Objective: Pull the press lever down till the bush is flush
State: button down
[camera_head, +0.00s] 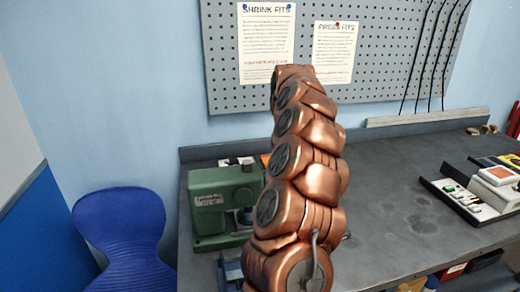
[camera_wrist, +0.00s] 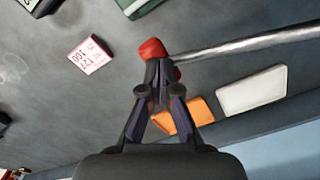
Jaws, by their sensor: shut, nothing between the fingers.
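The press lever shows in the wrist view as a silver bar (camera_wrist: 245,43) with a red knob (camera_wrist: 152,48) at its end. My gripper (camera_wrist: 158,78) has its fingers together and empty, with the tips at the red knob and overlapping its lower side; I cannot tell if they touch it. A green machine (camera_head: 222,208), which looks like the press, stands at the left end of the bench in the head view, partly hidden by my arm. My gripper and the lever are hidden in the head view. I cannot make out the bush.
In the wrist view a pink card (camera_wrist: 90,55) lies on the bench, with an orange block (camera_wrist: 183,116) and a white block (camera_wrist: 252,91) near its edge. A blue chair (camera_head: 122,235) stands left. The bench middle (camera_head: 400,190) is clear.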

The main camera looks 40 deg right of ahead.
jog(key=shift+s+d+r+p, duration=0.1)
jog(key=shift+d+r+p, duration=0.15)
jog(key=shift+r, duration=0.45)
jog(key=shift+s+d+r+p, duration=0.15)
jog(key=shift+r+p, duration=0.2)
jog(key=shift+r, duration=0.4)
jog(key=shift+s+d+r+p, duration=0.1)
jog(key=shift+d+r+p, duration=0.15)
jog(key=shift+r, duration=0.55)
jog(key=shift+r+p, duration=1.25)
jog(key=shift+r, duration=1.35)
jog(key=shift+w+a+r+p, duration=0.15)
jog(key=shift+r+p, duration=0.25)
jog(key=shift+r, duration=0.4)
jog(key=shift+w+a+r+p, duration=0.1)
jog(key=shift+a+r+p, duration=0.2)
jog(key=shift+r, duration=0.45)
jog(key=shift+w+a+r+p, duration=0.1)
jog(key=shift+r+p, duration=0.35)
jog(key=shift+r, duration=0.35)
